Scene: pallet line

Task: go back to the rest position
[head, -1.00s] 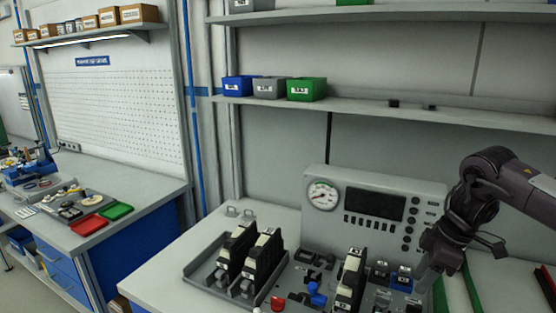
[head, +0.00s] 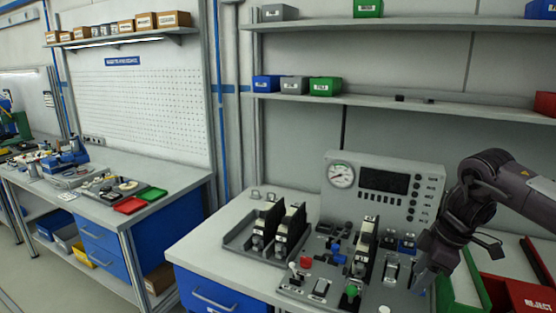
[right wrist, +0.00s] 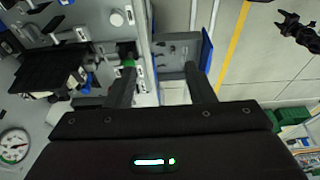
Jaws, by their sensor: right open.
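My right gripper (head: 420,277) hangs at the right of the head view, pointing down over the right part of the test bench. In the right wrist view its two fingers (right wrist: 162,85) are spread apart with nothing between them. A dark arm end with a gripper (right wrist: 292,24), likely my left one, shows small at the upper right of the right wrist view. Its jaws are too small to judge. My left gripper is not in the head view.
The bench carries a gauge panel (head: 384,190), a rack with black modules (head: 266,228) and a control plate (head: 318,293). A red REJECT bin (head: 528,297) and a green-edged tray (head: 461,290) stand at right. Floor (head: 95,285) is clear at lower left.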

